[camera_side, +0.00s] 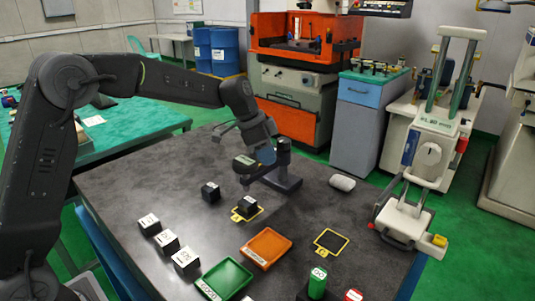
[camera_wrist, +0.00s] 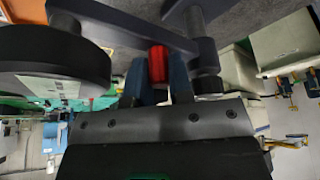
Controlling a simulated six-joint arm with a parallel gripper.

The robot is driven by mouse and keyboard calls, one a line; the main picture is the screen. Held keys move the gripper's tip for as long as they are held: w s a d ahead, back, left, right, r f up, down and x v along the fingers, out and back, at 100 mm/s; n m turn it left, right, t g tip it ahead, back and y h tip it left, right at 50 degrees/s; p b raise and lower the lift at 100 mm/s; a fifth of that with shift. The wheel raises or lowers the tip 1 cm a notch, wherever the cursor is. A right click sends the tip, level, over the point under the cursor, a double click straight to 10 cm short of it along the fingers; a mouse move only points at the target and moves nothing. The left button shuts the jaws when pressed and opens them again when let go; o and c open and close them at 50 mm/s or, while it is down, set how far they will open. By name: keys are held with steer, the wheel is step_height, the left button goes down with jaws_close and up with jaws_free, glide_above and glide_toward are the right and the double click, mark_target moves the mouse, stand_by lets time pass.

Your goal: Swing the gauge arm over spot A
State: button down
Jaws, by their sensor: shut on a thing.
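The gauge is a dark post (camera_side: 284,152) on a block base (camera_side: 284,182), with an arm reaching left to a round head (camera_side: 244,161). In the wrist view the arm (camera_wrist: 120,22), a large dark disc (camera_wrist: 50,60) and the post (camera_wrist: 203,55) show close up. My gripper (camera_side: 262,158) is at the gauge arm, left of the post. In the wrist view its blue fingers (camera_wrist: 157,78) are shut on a red grip (camera_wrist: 158,62) below the arm.
Another yellow-framed spot (camera_side: 331,242) is empty. An orange tray (camera_side: 266,246), a green tray (camera_side: 225,279) and several black blocks (camera_side: 167,242) are on the dark table. A pale cylinder (camera_side: 342,183) lies right of the gauge.

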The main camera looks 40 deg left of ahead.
steer(key=shift+a+r, duration=0.1)
steer(key=shift+r, duration=0.1)
steer(key=c, duration=1.3)
jaws_free()
steer(key=shift+f, duration=0.1)
steer(key=v, duration=1.4)
steer(key=shift+s, duration=0.15)
steer(key=s+d+n+t+y, duration=0.1)
steer(key=s+d+n+y, duration=0.2)
steer(key=s, duration=1)
steer(key=s+f+n+t, duration=0.1)
steer(key=s+f+n, duration=0.5)
steer(key=s, duration=0.9)
step_height(320, 180, down, 2)
steer(key=shift+d+f+t, duration=0.25)
steer(key=shift+d+t, duration=0.05)
steer(key=shift+d, duration=0.15)
